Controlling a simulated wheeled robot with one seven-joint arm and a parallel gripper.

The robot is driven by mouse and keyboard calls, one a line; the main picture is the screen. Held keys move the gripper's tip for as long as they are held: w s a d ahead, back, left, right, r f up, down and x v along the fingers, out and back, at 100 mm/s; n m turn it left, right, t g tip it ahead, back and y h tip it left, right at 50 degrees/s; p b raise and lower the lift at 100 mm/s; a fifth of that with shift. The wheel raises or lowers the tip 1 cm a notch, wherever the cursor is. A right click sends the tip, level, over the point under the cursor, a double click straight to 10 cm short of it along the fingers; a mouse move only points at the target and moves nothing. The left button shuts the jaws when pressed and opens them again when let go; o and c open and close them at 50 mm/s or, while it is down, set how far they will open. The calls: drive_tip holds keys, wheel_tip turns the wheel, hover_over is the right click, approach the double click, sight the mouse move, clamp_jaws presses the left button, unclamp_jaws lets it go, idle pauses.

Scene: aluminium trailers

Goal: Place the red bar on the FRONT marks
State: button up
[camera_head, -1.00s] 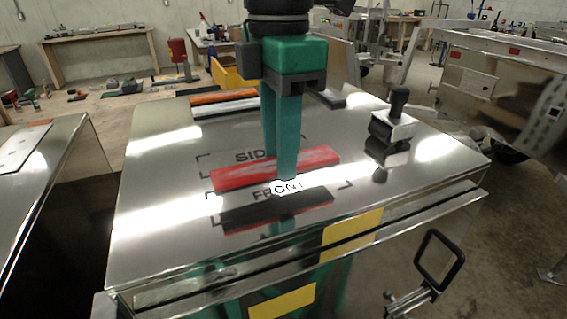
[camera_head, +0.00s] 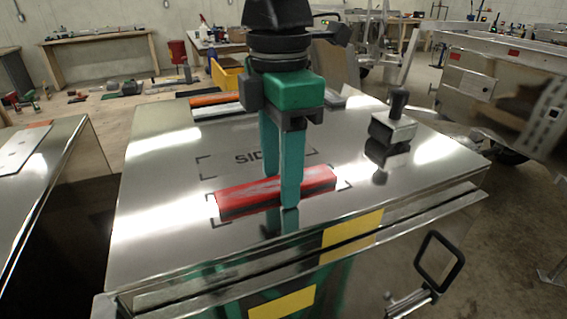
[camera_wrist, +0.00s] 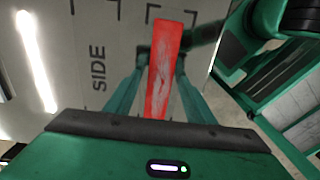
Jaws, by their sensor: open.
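The red bar (camera_head: 240,193) lies on the shiny metal top (camera_head: 150,220), over the FRONT marks. The FRONT lettering is hidden beneath it. Black corner marks (camera_head: 346,184) show just beyond its ends. In the wrist view, the red bar (camera_wrist: 163,65) has its far end inside a pair of corner brackets. My gripper (camera_head: 280,190) is over the bar's middle, its green fingers low on either side. In the wrist view, gaps show between the bar and the fingers of my gripper (camera_wrist: 158,85).
The SIDE marks (camera_head: 250,158) lie behind the bar, empty. A black-handled metal block (camera_head: 393,128) stands to the right. An orange bar (camera_head: 212,99) and a white bar (camera_head: 215,109) lie at the back edge. A second metal surface (camera_head: 50,170) is at the left.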

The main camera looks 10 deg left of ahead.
drive_tip(key=shift+r, duration=0.1)
drive_tip(key=shift+r, duration=3.4)
drive_tip(key=shift+r, duration=0.2)
wheel_tip(320, 180, up, 5)
hover_over(279, 183)
drive_tip(key=shift+f, duration=0.1)
